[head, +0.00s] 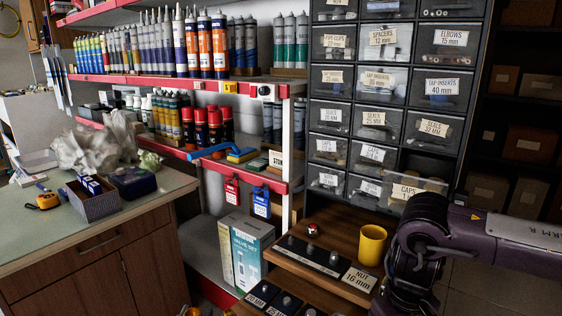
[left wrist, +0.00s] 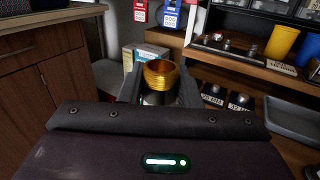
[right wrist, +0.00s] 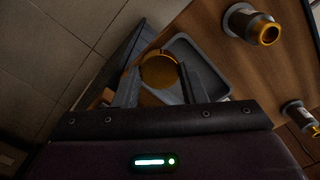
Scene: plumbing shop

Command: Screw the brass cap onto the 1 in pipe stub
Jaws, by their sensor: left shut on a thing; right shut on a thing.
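The 1 in pipe stub (left wrist: 160,75) has a hollow, threaded brass top on a grey body, and stands upright in the left wrist view. My left gripper (left wrist: 160,97) is shut on its body, one finger on each side. The stub's gold top (head: 193,312) just shows at the bottom edge of the head view. The brass cap (right wrist: 158,70) is a round gold piece in the right wrist view. My right gripper (right wrist: 156,88) is shut on it. The cap and stub appear in no common view, so their distance cannot be told. The right gripper is outside the head view.
A wooden stepped stand holds small dark fittings with size labels (head: 357,279) and a yellow cup (head: 372,246). A grey tray (left wrist: 290,116) lies near it. Two brass-ended fittings, one here (right wrist: 252,25), stand on wood. A workbench (head: 150,205) is at left, drawers (head: 375,85) behind.

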